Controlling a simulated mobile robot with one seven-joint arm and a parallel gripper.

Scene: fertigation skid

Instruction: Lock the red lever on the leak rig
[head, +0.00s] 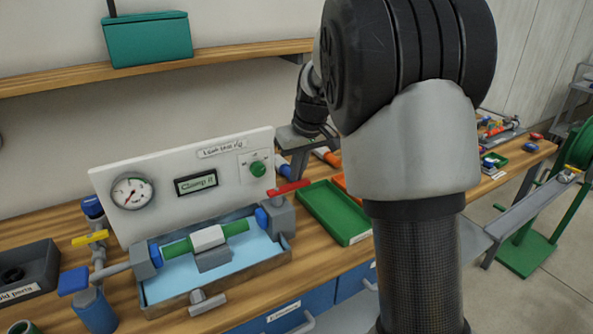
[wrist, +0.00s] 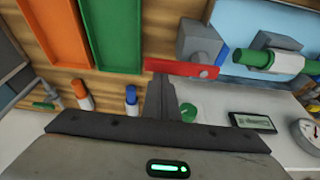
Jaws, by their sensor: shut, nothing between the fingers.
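The leak rig (head: 110,183) is a white panel with a gauge, a small display and a green knob, above a blue-lined tray. Its red lever (head: 289,188) sits on a grey block at the tray's right end and points right. It also shows in the wrist view (wrist: 180,68), lying across the picture beside the block. My gripper (head: 299,172) is shut and empty, pointing down close to the lever's free end. In the wrist view the fingertips (wrist: 160,84) are right by that end; I cannot tell whether they touch it.
A green tray (head: 334,212) and an orange tray (wrist: 55,32) lie to the lever's right in the head view. A green pipe piece (head: 177,249) with a grey clamp lies in the rig. A yellow-handled valve (head: 90,238) stands at its left. A shelf (head: 240,53) runs above.

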